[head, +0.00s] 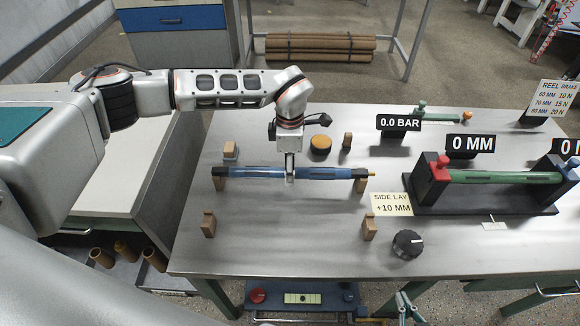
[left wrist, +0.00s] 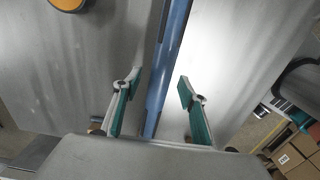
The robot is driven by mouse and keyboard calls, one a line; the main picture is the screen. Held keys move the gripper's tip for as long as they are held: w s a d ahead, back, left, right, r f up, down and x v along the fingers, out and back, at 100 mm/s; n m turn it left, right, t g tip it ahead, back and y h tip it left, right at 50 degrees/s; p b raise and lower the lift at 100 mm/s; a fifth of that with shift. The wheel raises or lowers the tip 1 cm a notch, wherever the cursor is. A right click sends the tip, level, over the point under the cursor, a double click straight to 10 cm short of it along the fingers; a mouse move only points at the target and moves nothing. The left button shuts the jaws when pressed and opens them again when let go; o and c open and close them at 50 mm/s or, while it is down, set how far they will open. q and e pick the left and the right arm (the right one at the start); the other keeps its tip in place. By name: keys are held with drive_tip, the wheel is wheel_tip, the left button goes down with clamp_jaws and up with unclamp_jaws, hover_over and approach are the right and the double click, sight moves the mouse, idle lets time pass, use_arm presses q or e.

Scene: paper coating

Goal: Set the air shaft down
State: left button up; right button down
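The air shaft (head: 250,173) is a long blue bar with dark ends. It lies level across the table in the head view, its ends at two wooden supports, the left (head: 220,184) and the right (head: 361,185), and looks seated on them. My left gripper (head: 290,178) points down over the shaft's middle. In the left wrist view my left gripper (left wrist: 158,92) has its green-padded fingers spread, with the shaft (left wrist: 165,75) running between them and gaps showing at the sides. My right gripper (head: 408,306) shows at the bottom edge, fingers apart and empty.
Two more wooden supports, left (head: 208,224) and right (head: 369,227), stand nearer the front. A black knob (head: 407,243) and a side lay sign (head: 391,204) are to the right, before a black stand (head: 425,198) holding a green shaft (head: 500,177). An orange-topped disc (head: 321,143) lies behind.

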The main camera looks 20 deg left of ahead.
use_arm(q)
wheel_tip(320, 180, up, 12)
idle(0.6)
drive_tip(key=shift+s, duration=0.1)
idle(0.4)
